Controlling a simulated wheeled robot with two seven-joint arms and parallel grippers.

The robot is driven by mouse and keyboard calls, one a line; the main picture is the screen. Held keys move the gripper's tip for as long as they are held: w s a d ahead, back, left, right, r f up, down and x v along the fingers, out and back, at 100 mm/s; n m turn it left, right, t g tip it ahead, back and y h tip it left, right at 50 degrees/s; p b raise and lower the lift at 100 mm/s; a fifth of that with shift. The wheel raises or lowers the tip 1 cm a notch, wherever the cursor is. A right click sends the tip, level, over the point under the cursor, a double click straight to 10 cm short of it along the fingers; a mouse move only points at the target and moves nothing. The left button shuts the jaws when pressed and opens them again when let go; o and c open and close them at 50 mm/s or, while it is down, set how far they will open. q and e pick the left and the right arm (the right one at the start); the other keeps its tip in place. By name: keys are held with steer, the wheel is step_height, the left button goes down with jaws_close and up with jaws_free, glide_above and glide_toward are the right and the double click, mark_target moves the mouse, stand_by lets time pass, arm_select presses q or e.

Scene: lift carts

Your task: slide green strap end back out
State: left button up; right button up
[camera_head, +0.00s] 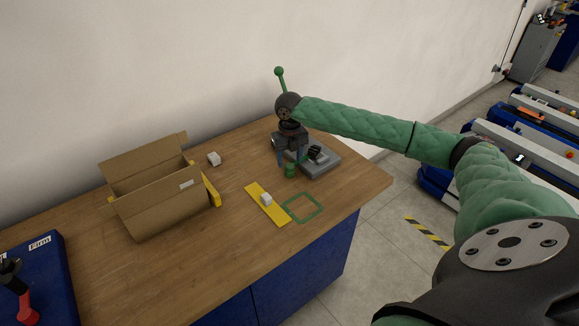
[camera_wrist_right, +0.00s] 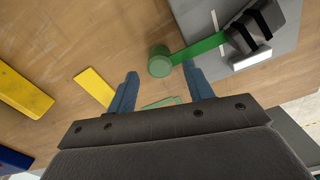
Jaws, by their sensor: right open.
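The green strap (camera_wrist_right: 200,46) runs from a black buckle (camera_wrist_right: 250,28) on a grey base plate (camera_head: 323,166) to a round green end piece (camera_wrist_right: 159,63). In the head view the green end piece (camera_head: 289,171) stands out past the plate's left edge. My right gripper (camera_head: 291,158) is open just above it. In the right wrist view the blue fingertips of the right gripper (camera_wrist_right: 161,76) lie either side of the end piece and strap, apart from each other. I cannot tell whether either finger touches. My left gripper is not in view.
A yellow strip (camera_head: 266,207) with a white block and a green square outline (camera_head: 303,207) lie in front. An open cardboard box (camera_head: 165,209), another white block (camera_head: 214,159) and a blue panel marked Firm (camera_head: 45,262) are to the left. The table's front right is clear.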

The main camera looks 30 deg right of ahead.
mark_target(290, 165)
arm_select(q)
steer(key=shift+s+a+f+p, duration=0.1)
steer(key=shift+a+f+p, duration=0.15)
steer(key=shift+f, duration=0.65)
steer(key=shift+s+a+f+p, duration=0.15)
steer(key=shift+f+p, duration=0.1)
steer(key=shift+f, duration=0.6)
arm_select(e)
steer(key=shift+f, duration=2.2)
